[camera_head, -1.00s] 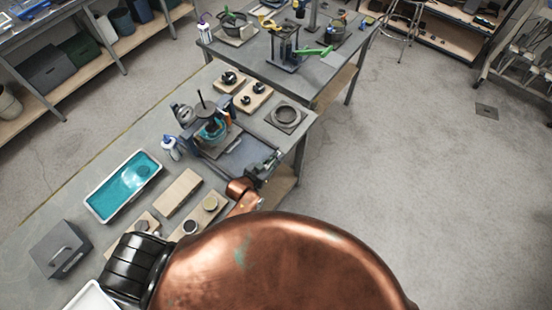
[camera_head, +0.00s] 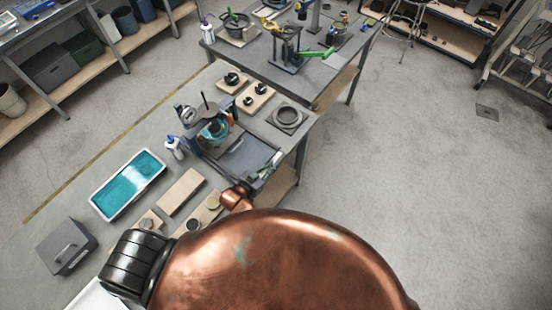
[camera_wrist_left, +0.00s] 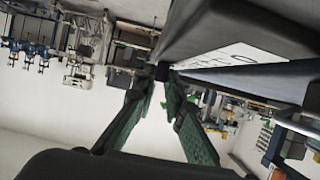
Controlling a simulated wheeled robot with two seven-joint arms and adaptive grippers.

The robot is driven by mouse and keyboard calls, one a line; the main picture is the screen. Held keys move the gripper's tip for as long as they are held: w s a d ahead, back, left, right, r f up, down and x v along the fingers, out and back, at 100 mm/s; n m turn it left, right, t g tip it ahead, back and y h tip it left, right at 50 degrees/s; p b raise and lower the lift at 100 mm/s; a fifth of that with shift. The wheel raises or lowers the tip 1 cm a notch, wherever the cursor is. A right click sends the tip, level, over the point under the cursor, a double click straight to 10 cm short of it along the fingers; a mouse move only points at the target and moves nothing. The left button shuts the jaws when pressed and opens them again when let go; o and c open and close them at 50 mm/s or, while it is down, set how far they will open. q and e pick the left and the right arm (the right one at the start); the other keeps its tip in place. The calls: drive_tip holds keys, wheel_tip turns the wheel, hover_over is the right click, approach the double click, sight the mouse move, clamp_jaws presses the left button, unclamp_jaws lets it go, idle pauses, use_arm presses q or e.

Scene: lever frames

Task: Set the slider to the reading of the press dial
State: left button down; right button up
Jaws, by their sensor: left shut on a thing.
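A grey bench fixture (camera_head: 245,158) with a flat panel stands on the near bench. In the left wrist view, a grey housing (camera_wrist_left: 215,30) carries a white scale strip (camera_wrist_left: 240,60) with dark marks, too oblique to read. My left gripper (camera_wrist_left: 162,78) has green fingers that converge on a small dark slider knob (camera_wrist_left: 162,72) at the strip's end. It is shut on that knob. In the head view my left gripper (camera_head: 266,172) is small at the panel's right edge, partly behind my copper arm. I cannot make out the press dial's reading. My right gripper is not in view.
A teal tray (camera_head: 94,203), a wooden board (camera_head: 181,192), a white bottle (camera_head: 174,148) and a grey box (camera_head: 67,246) lie left of the arm. A ring-shaped part (camera_head: 286,116) sits behind the fixture. Open floor (camera_head: 430,200) lies to the right.

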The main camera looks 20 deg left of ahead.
use_arm(q)
drive_tip(key=shift+s+a+r, duration=0.1)
drive_tip(key=shift+s+a, duration=0.05)
drive_tip(key=shift+s, duration=0.25)
drive_tip(key=shift+w, duration=0.2)
drive_tip(key=c, duration=2.3)
unclamp_jaws()
drive_tip(key=shift+o, duration=0.2)
drive_tip(key=shift+s, duration=0.1)
drive_tip(key=v, duration=1.2)
